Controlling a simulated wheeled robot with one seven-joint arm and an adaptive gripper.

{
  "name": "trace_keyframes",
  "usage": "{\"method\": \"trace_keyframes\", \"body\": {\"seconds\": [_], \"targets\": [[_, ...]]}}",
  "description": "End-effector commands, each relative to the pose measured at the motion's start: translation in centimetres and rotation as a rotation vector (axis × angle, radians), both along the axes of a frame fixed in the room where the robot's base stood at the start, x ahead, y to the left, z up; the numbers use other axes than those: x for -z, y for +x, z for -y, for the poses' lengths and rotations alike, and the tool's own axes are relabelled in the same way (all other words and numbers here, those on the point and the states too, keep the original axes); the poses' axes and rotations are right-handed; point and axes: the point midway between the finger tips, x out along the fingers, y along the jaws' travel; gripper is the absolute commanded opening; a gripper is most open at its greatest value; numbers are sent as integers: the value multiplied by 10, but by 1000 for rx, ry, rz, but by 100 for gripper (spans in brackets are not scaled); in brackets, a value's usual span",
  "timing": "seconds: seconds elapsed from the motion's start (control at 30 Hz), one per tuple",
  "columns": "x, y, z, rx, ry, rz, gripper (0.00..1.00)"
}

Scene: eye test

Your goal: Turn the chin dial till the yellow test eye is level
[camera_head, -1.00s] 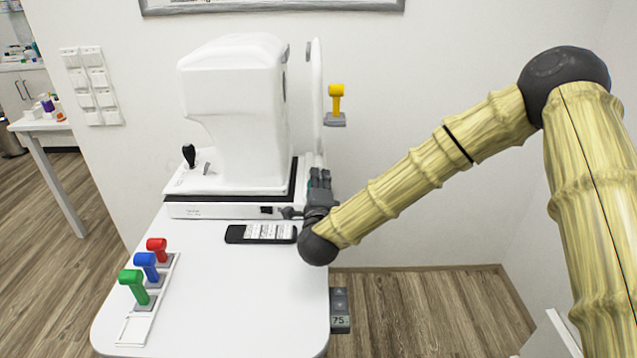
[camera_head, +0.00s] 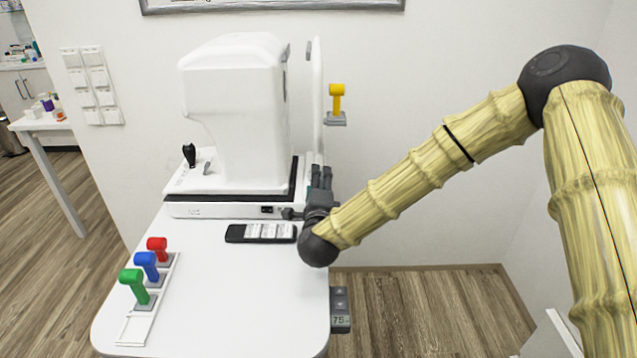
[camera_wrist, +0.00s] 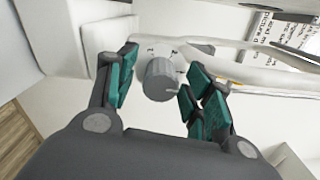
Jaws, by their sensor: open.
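The yellow test eye (camera_head: 337,92) stands on a small grey bracket (camera_head: 335,119) beside the white upright of the chin-rest frame in the head view. It looks roughly upright; I cannot tell whether it is level. The chin dial (camera_wrist: 159,82) is a round grey knob with a pale pointer line and dark marks above it in the wrist view. My gripper (camera_wrist: 165,64) is open, with one teal-padded finger on each side of the dial and a gap showing at the left. In the head view my gripper (camera_head: 320,180) is at the machine's right side and hides the dial.
The white eye machine (camera_head: 235,110) stands on the white table (camera_head: 235,300). Green (camera_head: 134,284), blue (camera_head: 147,264) and red (camera_head: 157,248) pieces stand in a row at the left. A height control (camera_head: 340,310) hangs at the table's right edge.

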Motion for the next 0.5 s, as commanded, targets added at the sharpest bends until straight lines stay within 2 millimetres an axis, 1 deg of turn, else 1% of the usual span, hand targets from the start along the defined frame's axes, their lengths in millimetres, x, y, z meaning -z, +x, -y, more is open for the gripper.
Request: {"method": "trace_keyframes", "body": {"seconds": [0.17,0.5], "targets": [[0,-23,0,-2,0,-2,51],[1,-84,-1,-3,0,-3,51]]}}
